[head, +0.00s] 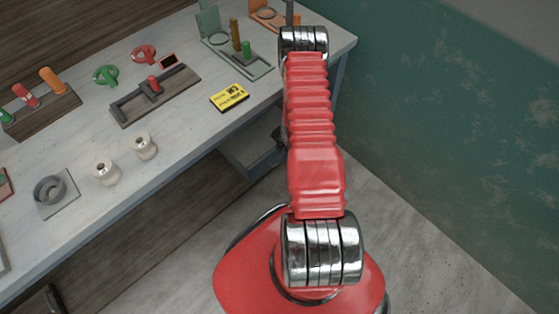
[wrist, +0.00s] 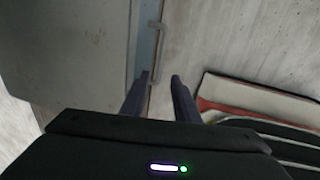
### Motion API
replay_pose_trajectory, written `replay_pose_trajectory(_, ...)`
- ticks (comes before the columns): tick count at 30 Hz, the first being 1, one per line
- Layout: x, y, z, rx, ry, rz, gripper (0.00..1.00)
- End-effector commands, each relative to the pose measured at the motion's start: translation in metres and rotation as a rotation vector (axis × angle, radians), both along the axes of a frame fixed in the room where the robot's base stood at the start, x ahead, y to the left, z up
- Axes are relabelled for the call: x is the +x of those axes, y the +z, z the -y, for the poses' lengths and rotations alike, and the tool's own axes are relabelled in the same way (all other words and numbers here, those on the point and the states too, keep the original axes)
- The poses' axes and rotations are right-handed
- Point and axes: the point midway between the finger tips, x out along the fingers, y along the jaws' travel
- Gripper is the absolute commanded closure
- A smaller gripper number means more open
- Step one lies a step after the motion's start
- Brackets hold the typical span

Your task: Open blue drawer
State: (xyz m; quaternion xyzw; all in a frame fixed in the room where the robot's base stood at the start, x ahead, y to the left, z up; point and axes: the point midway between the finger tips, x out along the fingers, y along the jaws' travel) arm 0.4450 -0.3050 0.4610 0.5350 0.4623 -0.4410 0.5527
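A grey-blue drawer (head: 250,152) shows under the worktable in the head view, partly hidden behind my arm. In the wrist view, a narrow pale blue front (wrist: 146,40) runs down the upper middle, with a thin metal handle (wrist: 157,45) along its right side. My gripper (wrist: 160,78) has its two dark fingers apart, with a gap between them at the lower end of the handle. I cannot tell whether the fingers touch it. In the head view, only a dark bit of the gripper (head: 279,137) shows beside the red arm.
The worktable (head: 190,125) holds a yellow-black box (head: 229,97), two pale knobs (head: 143,147), a grey ring (head: 50,190) and stands with coloured handles. A green wall (head: 450,130) is at right. Bare floor (head: 420,240) lies between. My red base shows in the wrist view.

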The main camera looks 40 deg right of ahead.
Motion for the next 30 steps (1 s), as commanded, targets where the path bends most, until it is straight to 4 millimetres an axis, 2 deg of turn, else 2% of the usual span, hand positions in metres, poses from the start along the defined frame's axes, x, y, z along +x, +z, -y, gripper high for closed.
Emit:
replay_pose_trajectory(16, 0.011, -0.06, -0.001, 0.0, -0.001, -0.001, 0.72)
replay_pose_trajectory(22, 0.013, -0.069, -0.001, 0.0, 0.001, 0.0, 0.72)
replay_pose_trajectory(30, 0.013, -0.069, -0.001, 0.0, 0.0, 0.0, 0.72)
